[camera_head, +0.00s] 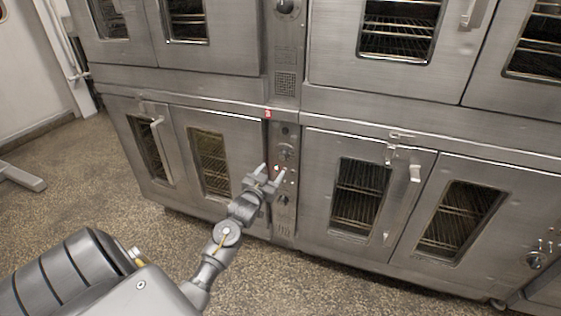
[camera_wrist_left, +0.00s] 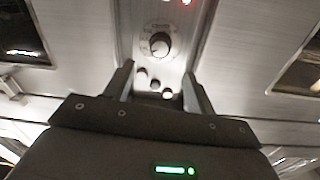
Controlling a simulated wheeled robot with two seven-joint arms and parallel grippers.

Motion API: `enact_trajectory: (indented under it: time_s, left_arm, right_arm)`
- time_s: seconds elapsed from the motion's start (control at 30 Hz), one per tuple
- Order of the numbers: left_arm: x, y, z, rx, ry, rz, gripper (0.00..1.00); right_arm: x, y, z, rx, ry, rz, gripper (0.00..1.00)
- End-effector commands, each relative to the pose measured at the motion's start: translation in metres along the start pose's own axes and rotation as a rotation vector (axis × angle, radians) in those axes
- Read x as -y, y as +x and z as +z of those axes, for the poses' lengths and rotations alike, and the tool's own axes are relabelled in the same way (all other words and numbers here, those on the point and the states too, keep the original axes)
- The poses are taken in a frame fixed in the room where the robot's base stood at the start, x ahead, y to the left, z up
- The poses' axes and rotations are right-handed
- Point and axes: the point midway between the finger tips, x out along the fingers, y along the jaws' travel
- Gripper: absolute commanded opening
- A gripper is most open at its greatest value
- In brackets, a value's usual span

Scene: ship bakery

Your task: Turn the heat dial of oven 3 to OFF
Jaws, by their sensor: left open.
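Oven 3 is the lower steel oven (camera_head: 222,122) at left, beside a narrow control panel (camera_head: 286,222) under a red "3" label (camera_head: 268,114). The panel carries an upper round dial (camera_head: 285,153) and a lower dark dial (camera_head: 283,200). My left gripper (camera_head: 271,171) is open and empty in front of the panel between them. In the left wrist view, a dark dial (camera_wrist_left: 159,44) with a pale pointer and a printed ring lies just beyond the open fingertips (camera_wrist_left: 157,76), apart from them. The printing is too blurred to read. My right gripper is out of view.
Oven doors with protruding handles (camera_head: 415,173) flank the panel. The speckled floor (camera_head: 110,195) in front is clear.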

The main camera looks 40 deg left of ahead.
Motion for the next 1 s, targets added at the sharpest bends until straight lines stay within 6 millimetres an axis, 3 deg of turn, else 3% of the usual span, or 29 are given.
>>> enact_trajectory:
  time_s: [0.2,0.43,0.87,1.0]
  left_arm:
    - [0.0,0.043,0.001,-0.001,0.0,-0.001,0.56]
    - [0.0,0.077,0.001,0.0,0.0,-0.001,0.56]
    - [0.0,0.088,0.001,0.001,0.001,0.0,0.56]
    - [0.0,0.088,0.001,0.001,0.001,0.0,0.41]
  right_arm:
    - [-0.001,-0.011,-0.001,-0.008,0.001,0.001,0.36]
    - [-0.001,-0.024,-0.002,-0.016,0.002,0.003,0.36]
    - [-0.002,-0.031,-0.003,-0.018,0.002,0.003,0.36]
    - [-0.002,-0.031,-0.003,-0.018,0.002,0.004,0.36]
